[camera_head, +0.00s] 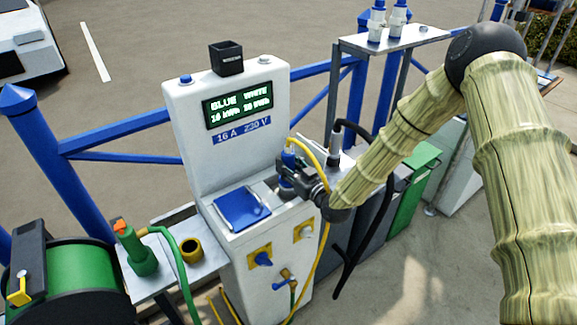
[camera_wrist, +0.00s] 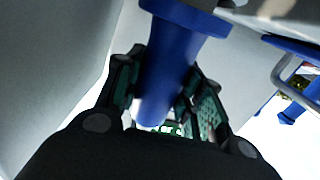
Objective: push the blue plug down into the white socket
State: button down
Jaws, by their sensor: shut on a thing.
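The blue plug (camera_head: 288,158) stands about upright above the right part of the white pedestal's ledge, with a yellow cable (camera_head: 310,152) leaving its top. My gripper (camera_head: 287,173) is shut around the plug's body from the right. In the wrist view the blue plug (camera_wrist: 166,75) fills the space between my two fingers (camera_wrist: 165,95), with its wider collar at the top of the picture. The plug's lower end and the white socket are mostly hidden by my gripper, so I cannot tell whether the plug is inside the socket or just above it.
The white pedestal (camera_head: 225,155) rises behind the ledge, with a lit display. A blue lid (camera_head: 241,208) lies left of my gripper. Blue rails (camera_head: 115,135) run behind. A shelf (camera_head: 395,40) with blue-white connectors stands back right. A green hose reel (camera_head: 75,285) is front left.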

jog(key=shift+f+b, duration=0.45)
jog(key=shift+f, duration=0.1)
dwell(0.6)
jog(key=c, duration=1.2)
grip_release()
jog(key=shift+v, duration=5.5)
